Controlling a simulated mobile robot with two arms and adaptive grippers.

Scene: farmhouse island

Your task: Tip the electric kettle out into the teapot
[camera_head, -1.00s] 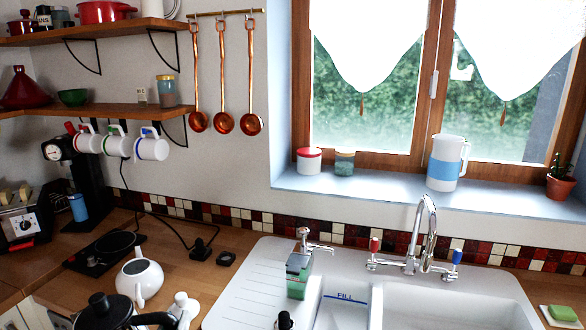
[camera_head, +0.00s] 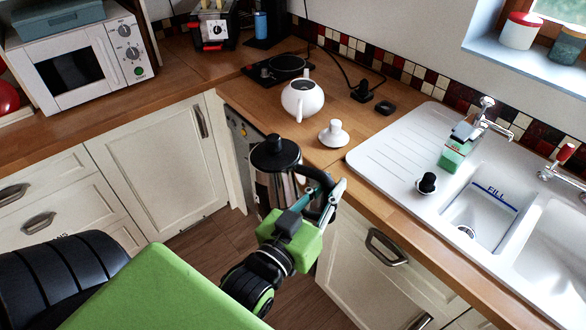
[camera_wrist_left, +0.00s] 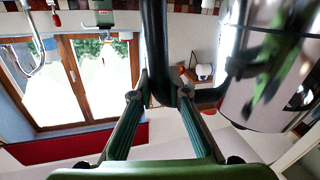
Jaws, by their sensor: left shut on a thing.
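The electric kettle (camera_head: 272,188) is steel with a black lid and black handle. In the head view it hangs about upright in front of the counter edge. My left gripper (camera_head: 326,188) is shut on its handle. In the left wrist view the handle (camera_wrist_left: 155,45) runs between the fingertips (camera_wrist_left: 160,96), with the shiny kettle body (camera_wrist_left: 265,75) to the right. The white teapot (camera_head: 302,101) stands on the counter beyond the kettle, its top uncovered. A white lid (camera_head: 333,134) lies on the counter beside it. The kettle's contents are hidden. My right gripper is not in view.
Behind the teapot is a black hot plate (camera_head: 276,69) with a cord. The white sink (camera_head: 388,152) is to the right, with a green bottle (camera_head: 455,150) and a black-topped stopper (camera_head: 427,184). The wooden counter edge and cabinets (camera_head: 160,165) lie close to the kettle.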

